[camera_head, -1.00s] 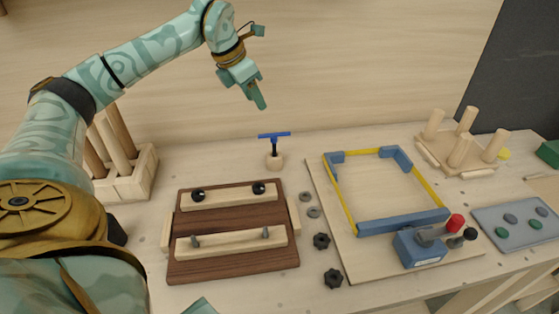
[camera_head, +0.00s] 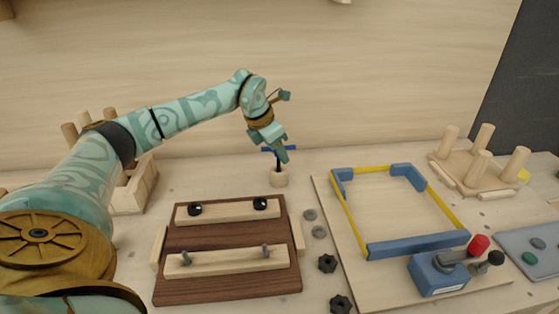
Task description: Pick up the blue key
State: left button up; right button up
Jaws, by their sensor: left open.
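The blue key (camera_head: 268,150) is a T-shaped piece with a blue crossbar on a dark shaft. It stands upright in a small round wooden holder (camera_head: 279,177) at the back middle of the table. My left gripper (camera_head: 283,154) is open and points down at the key's crossbar, overlapping it in the picture and hiding its middle and part of its right side. I cannot tell whether the fingers touch the key. My right gripper is not in view.
A dark brown board (camera_head: 228,238) with two pale wooden bars lies in front of the holder. A blue and yellow frame (camera_head: 419,243) on a wooden board is to the right. A peg stand (camera_head: 460,174) is at the back right. A wooden block rack (camera_head: 142,190) sits behind my left arm.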

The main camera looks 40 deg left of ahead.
aim_at(278, 165)
pick_arm(q)
jog(key=x, duration=0.3)
jog(key=shift+b, duration=0.3)
jog(key=shift+r, duration=0.1)
grip_shut()
